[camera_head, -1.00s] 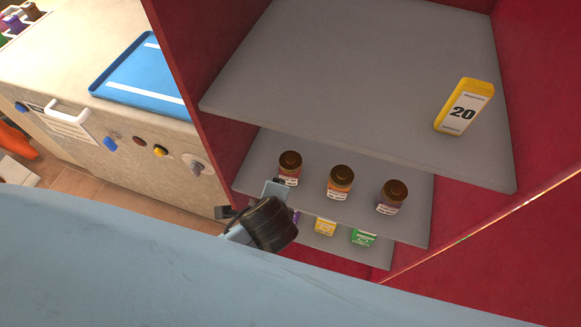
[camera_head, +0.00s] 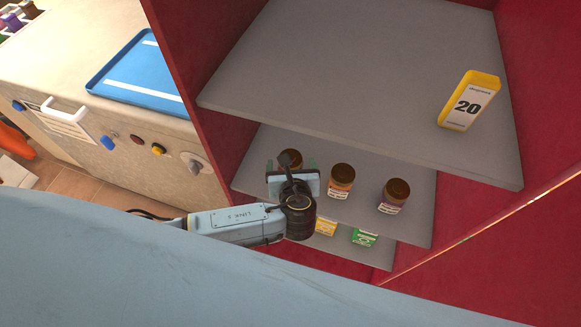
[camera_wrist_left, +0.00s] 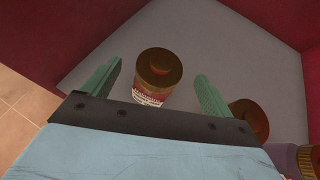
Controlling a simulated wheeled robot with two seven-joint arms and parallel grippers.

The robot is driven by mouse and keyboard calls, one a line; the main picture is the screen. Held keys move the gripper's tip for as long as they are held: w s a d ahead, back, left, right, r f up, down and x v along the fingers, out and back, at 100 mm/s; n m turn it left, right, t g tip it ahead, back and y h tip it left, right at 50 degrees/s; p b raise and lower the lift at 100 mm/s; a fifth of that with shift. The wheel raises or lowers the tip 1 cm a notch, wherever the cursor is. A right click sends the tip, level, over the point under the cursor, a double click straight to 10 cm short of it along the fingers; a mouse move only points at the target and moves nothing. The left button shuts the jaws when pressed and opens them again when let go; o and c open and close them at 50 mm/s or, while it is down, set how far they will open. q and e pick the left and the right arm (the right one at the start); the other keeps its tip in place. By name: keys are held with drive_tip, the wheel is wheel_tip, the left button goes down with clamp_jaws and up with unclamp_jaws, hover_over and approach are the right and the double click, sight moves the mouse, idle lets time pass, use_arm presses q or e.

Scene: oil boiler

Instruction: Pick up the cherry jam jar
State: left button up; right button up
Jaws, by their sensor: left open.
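The jar I take for the cherry jam, with a brown lid (camera_head: 291,156) and a red label, stands leftmost on the middle shelf in the head view. My arm hides most of it there. In the left wrist view the jar (camera_wrist_left: 156,80) stands upright with a red and white label, its text too small to read. My left gripper (camera_head: 292,166) is open. In the left wrist view its two green fingers lie either side of the jar, with gaps visible on both sides. My right gripper is not in view.
An orange-label jar (camera_head: 341,180) and a purple-label jar (camera_head: 393,196) stand to the right on the same shelf (camera_head: 420,205). The upper shelf (camera_head: 350,80) overhangs them and holds a yellow "20" box (camera_head: 468,101). Red cabinet walls (camera_head: 195,90) flank the shelves. Small boxes (camera_head: 364,237) sit below.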

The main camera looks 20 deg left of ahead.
sight(290, 153)
use_arm(q)
drive_tip(key=b+x, duration=0.1)
drive_tip(key=x, duration=0.4)
drive_tip(key=shift+w+a, duration=0.15)
drive_tip(key=shift+w, duration=0.05)
drive_tip(key=shift+r, duration=0.1)
drive_tip(key=c, duration=1.3)
